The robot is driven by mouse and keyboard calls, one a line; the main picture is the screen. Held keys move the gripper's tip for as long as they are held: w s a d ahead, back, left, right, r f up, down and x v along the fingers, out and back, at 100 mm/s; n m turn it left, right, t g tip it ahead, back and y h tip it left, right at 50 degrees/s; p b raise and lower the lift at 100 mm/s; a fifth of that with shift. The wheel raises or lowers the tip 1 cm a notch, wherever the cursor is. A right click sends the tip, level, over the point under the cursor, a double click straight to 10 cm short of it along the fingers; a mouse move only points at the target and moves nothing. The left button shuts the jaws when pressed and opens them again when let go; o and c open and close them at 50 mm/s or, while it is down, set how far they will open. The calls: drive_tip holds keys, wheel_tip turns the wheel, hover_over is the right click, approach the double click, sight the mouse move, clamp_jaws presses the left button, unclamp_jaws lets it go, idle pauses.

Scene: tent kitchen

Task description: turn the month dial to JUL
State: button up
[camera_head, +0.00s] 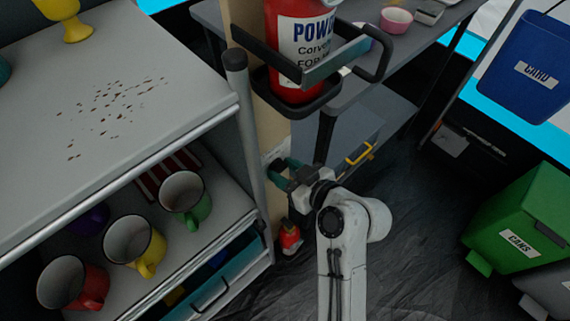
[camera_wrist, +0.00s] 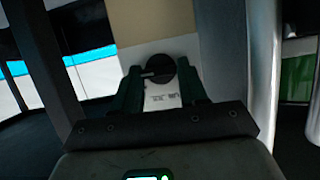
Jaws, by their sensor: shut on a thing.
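The month dial (camera_wrist: 161,70) is a small round dark knob, seen in the wrist view on a white printed plate (camera_wrist: 162,98). The print on the plate is too small and blurred to read, so I cannot tell which month the dial points at. My gripper (camera_wrist: 160,77) has its two dark green fingers on either side of the dial and is shut on it. In the head view my gripper (camera_head: 282,173) is at the wooden post, beside a sliver of the white plate (camera_head: 273,150); the dial is hidden there.
The wooden post (camera_head: 272,125) carries a bracket with a red extinguisher (camera_head: 292,25) above my gripper. At left is a grey shelf unit (camera_head: 190,90) with mugs. A small red bottle (camera_head: 290,238) stands below.

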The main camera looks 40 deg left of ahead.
drive_tip(key=m+g+p, duration=0.1)
drive_tip(key=m+g, duration=0.1)
drive_tip(key=m, duration=0.1)
drive_tip(key=shift+w+y+p, duration=0.25)
drive_tip(key=shift+y+p, duration=0.05)
drive_tip(key=shift+p, duration=0.05)
drive_tip(key=shift+w+f+m+g+y, duration=0.15)
drive_tip(key=shift+m+g+y, duration=0.25)
drive_tip(key=shift+m+g, duration=1.05)
drive_tip(key=shift+m+t, duration=0.25)
drive_tip(key=shift+m, duration=0.1)
drive_tip(key=o, duration=1.1)
drive_tip(key=shift+c, duration=0.2)
drive_tip(key=p+v, duration=0.2)
drive_tip(key=v, duration=0.8)
drive_tip(key=shift+d, duration=0.35)
